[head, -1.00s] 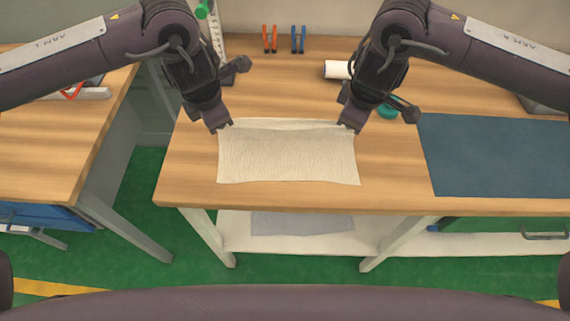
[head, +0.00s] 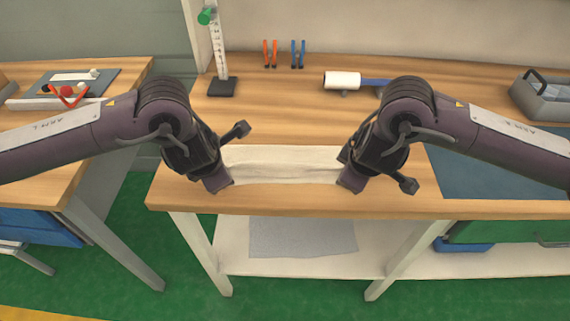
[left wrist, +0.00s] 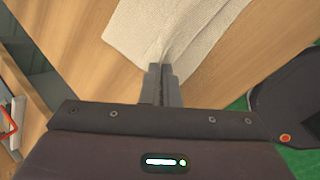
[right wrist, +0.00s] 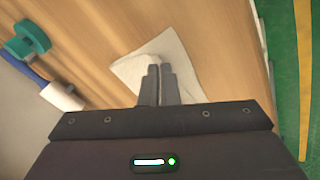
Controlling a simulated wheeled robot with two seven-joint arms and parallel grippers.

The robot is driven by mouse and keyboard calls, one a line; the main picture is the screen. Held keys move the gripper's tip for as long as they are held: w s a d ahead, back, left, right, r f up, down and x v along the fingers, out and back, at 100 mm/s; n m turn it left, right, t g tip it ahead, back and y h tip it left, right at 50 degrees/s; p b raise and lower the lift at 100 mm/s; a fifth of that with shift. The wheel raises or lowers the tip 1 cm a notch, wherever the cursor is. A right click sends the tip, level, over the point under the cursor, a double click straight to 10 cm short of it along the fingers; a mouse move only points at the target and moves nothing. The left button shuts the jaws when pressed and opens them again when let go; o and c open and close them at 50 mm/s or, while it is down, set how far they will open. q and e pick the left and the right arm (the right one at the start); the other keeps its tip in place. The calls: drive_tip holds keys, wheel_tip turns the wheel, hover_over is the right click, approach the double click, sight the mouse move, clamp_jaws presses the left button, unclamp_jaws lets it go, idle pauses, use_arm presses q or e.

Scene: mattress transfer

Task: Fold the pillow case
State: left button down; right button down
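The pillow case (head: 283,163) is a cream, finely ribbed cloth. It lies doubled over as a narrow band near the front of the wooden table. My left gripper (head: 220,187) is at its front left corner, and the left wrist view shows its fingers (left wrist: 162,72) shut on the cloth (left wrist: 180,30), which creases at the tips. My right gripper (head: 349,187) is at the front right corner, its fingers (right wrist: 158,72) shut on the cloth (right wrist: 168,50). My grippers and arms hide both ends of the pillow case in the head view.
The wooden table (head: 290,108) is clear behind the cloth. A blue mat (head: 480,178) lies to the right, near a grey caddy (head: 545,95). A white roll (head: 342,81), clamps (head: 298,54) and a stand (head: 220,60) are at the back. A grey cloth (head: 300,237) lies on the shelf below.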

use_arm(q)
drive_tip(key=c, duration=2)
unclamp_jaws()
use_arm(e)
drive_tip(key=c, duration=2)
unclamp_jaws()
use_arm(q)
drive_tip(key=o, duration=0.5)
use_arm(e)
drive_tip(key=o, duration=0.5)
use_arm(q)
drive_tip(key=shift+o, duration=0.9)
use_arm(e)
drive_tip(key=shift+o, duration=0.9)
use_arm(q)
drive_tip(key=shift+s, duration=0.15)
use_arm(e)
drive_tip(key=shift+s, duration=0.15)
